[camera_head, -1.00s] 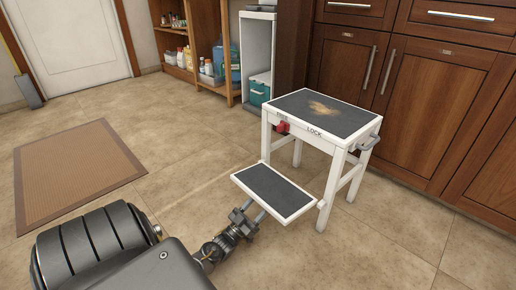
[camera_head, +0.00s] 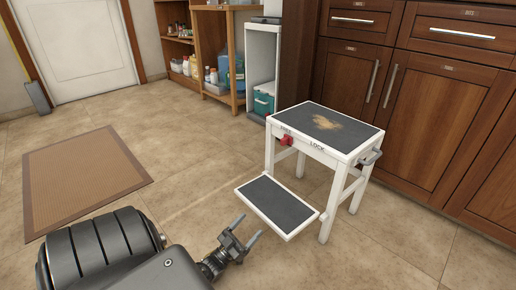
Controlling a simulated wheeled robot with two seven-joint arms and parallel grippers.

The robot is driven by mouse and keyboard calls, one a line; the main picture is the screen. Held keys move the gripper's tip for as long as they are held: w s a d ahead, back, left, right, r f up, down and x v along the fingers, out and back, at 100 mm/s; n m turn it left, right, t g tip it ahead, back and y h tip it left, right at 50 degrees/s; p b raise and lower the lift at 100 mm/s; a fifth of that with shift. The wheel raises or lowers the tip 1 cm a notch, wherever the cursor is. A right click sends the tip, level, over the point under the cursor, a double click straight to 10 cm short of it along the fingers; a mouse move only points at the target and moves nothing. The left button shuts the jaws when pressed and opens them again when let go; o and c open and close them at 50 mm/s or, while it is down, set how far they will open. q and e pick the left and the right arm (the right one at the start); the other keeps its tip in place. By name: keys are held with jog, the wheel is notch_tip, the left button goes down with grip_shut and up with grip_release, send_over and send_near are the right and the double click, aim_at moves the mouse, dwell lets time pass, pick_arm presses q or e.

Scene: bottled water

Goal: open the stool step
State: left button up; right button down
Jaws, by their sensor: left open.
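A white step stool (camera_head: 341,160) with a dark top (camera_head: 316,122) stands on the tiled floor right of centre. Its lower step (camera_head: 277,204), a dark pad with a white rim, sticks out from the front, toward the lower left. A red knob (camera_head: 285,141) sits on the front face below the top, between the printed words "FREE" and "LOCK". A grey handle (camera_head: 371,157) is on the right side. My left gripper (camera_head: 249,229) is open and empty, just left of the step's near edge and apart from it. My right gripper is not in view.
Wooden cabinets (camera_head: 430,110) stand close behind the stool at the right. A shelf (camera_head: 222,60) with bottles and a teal box (camera_head: 264,100) are at the back. A brown mat (camera_head: 85,178) lies at left. The floor between mat and stool is clear.

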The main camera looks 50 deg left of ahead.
pick_arm(q)
jog(key=s+p, duration=0.1)
jog(key=s, duration=0.5)
jog(key=shift+s+p, duration=0.3)
jog(key=shift+s, duration=0.05)
jog(key=shift+a, duration=0.1)
